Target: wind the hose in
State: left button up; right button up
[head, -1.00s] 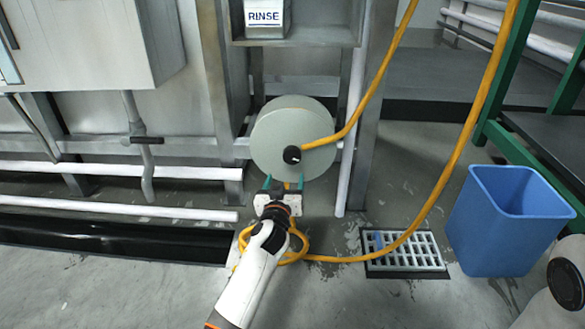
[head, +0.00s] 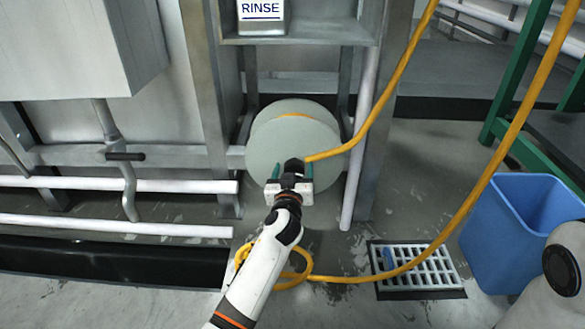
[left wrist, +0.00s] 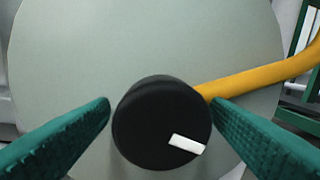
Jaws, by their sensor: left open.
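The hose reel (head: 268,147) is a pale grey-green disc on the metal frame, with a black crank knob (left wrist: 150,110) on its face. A little yellow hose shows at the reel's top edge. The yellow hose (head: 340,150) passes by the knob, rises up right, and another length hangs down to a loose coil (head: 305,272) on the floor. My left gripper (head: 291,180) is at the knob. In the left wrist view its green fingers (left wrist: 162,108) are open, one on each side of the knob; contact cannot be told. My right gripper is out of view.
A floor drain grate (head: 420,268) lies right of the coil, with the hose across it. A blue bin (head: 510,230) stands at the right beside a green-framed stand (head: 530,150). White pipes (head: 110,225) run low on the left. A RINSE box (head: 262,18) is above the reel.

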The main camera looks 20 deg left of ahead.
pick_arm(q)
jog(key=shift+c, duration=0.2)
jog(key=c, duration=0.9)
jog(key=shift+c, duration=0.2)
